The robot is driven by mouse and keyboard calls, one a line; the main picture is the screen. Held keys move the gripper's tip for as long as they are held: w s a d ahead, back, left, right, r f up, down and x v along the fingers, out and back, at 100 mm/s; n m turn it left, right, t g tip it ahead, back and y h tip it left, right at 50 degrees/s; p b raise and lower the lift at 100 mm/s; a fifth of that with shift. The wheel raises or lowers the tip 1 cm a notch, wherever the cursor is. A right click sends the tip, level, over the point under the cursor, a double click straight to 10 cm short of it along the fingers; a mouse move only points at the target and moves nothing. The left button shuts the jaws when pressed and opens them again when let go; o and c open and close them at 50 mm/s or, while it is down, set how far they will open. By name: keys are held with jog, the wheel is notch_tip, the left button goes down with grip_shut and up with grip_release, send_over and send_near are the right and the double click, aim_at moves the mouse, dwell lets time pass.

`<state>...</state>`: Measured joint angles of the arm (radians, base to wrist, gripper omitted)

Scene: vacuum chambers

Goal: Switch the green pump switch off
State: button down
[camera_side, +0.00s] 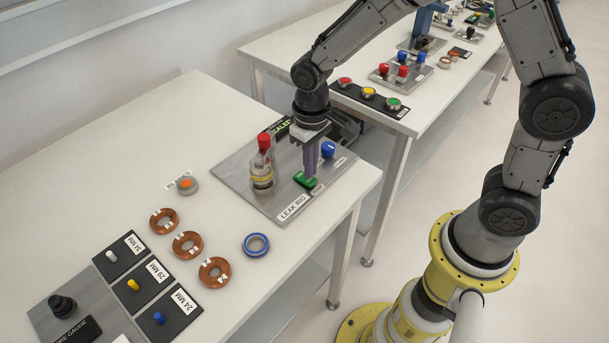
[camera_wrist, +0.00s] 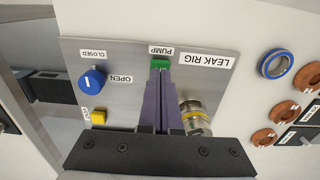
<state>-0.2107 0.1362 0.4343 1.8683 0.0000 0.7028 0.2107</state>
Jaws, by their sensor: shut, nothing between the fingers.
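The green pump switch (camera_side: 304,180) sits on the grey leak rig plate (camera_side: 240,170), near its front edge and beside the LEAK RIG label. It also shows in the wrist view (camera_wrist: 160,64), next to the PUMP label, partly hidden by my fingertips. My gripper (camera_side: 310,172) points down with its purple fingers shut and empty. In the side view the fingertips are at the switch; in the wrist view the tips (camera_wrist: 161,76) overlap its lower edge. I cannot tell whether they touch it. The switch's on or off position is not clear.
On the plate stand a glass-like fitting with a red cap (camera_side: 263,160) left of my gripper and a blue valve knob (camera_side: 328,150) to the right. A yellow button (camera_wrist: 98,118) is near the blue knob. Copper rings (camera_side: 187,244) and a blue ring (camera_side: 256,244) lie on the table.

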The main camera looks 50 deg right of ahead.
jog(key=shift+f, duration=0.95)
dwell(0.5)
jog(key=shift+r, duration=3.55)
jog(key=shift+d, duration=0.1)
jog(key=s+d+r+m+t, duration=0.1)
jog(key=s+d+r+t, duration=0.15)
jog(key=r, duration=0.35)
jog(key=s+d+r+t, duration=0.1)
jog(key=s+d+r, duration=0.15)
jog(key=r, duration=0.35)
jog(key=s+d+n+t, duration=0.1)
jog(key=s+d+t, duration=0.1)
jog(key=s, duration=1.1)
jog(key=shift+s+d, duration=0.15)
jog(key=shift+s, duration=0.2)
